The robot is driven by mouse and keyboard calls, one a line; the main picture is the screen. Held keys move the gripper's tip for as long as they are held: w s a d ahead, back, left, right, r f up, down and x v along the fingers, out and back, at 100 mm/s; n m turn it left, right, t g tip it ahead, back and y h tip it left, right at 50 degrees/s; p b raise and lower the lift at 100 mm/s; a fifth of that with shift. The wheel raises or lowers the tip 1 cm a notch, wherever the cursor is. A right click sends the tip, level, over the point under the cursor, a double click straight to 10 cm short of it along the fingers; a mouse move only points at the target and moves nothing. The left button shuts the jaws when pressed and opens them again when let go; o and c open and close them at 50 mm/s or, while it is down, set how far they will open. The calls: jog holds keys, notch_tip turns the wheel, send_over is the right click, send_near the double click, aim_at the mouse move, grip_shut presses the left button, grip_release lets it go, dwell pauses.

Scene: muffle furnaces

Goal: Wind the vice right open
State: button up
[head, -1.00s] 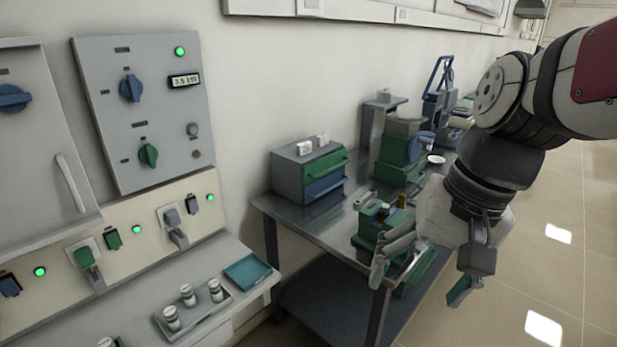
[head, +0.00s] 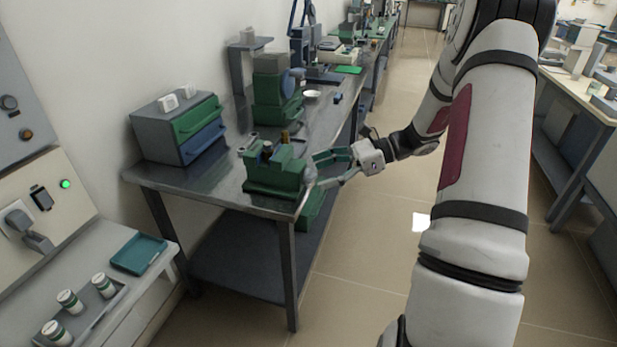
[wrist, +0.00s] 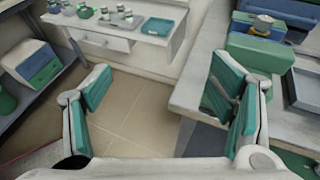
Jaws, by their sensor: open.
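The vice (head: 270,178) is green and stands at the near right corner of the metal bench, with a small brass-coloured piece on top. A grey part like a handle (head: 309,178) shows at its right end, partly overlapped by my fingers. My gripper (head: 318,170) is to the right of the vice, its two green-padded fingers apart and pointing left towards that end. Whether a finger touches the handle I cannot tell. Green blocks at that view's upper right may include the vice.
The metal bench (head: 226,188) also holds a drawer cabinet (head: 163,140) and a taller green machine (head: 270,100). A teal tray (head: 138,254) and several jars stand on the ledge at lower left. Floor (head: 370,275) is clear right of the bench.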

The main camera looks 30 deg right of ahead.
aim_at(315, 176)
jog(key=d+f+m+t+h+b, duration=0.1)
jog(key=d+f+m+t, duration=0.65)
jog(key=d+f, duration=0.4)
jog(key=shift+m, duration=0.45)
jog(key=x, duration=0.8)
jog(key=d+r+x, duration=0.1)
jog(key=x, duration=0.3)
jog(key=shift+w+a+r, duration=0.1)
jog(key=shift+w+a, duration=0.1)
jog(key=shift+w, duration=0.5)
jog(key=c, duration=1.2)
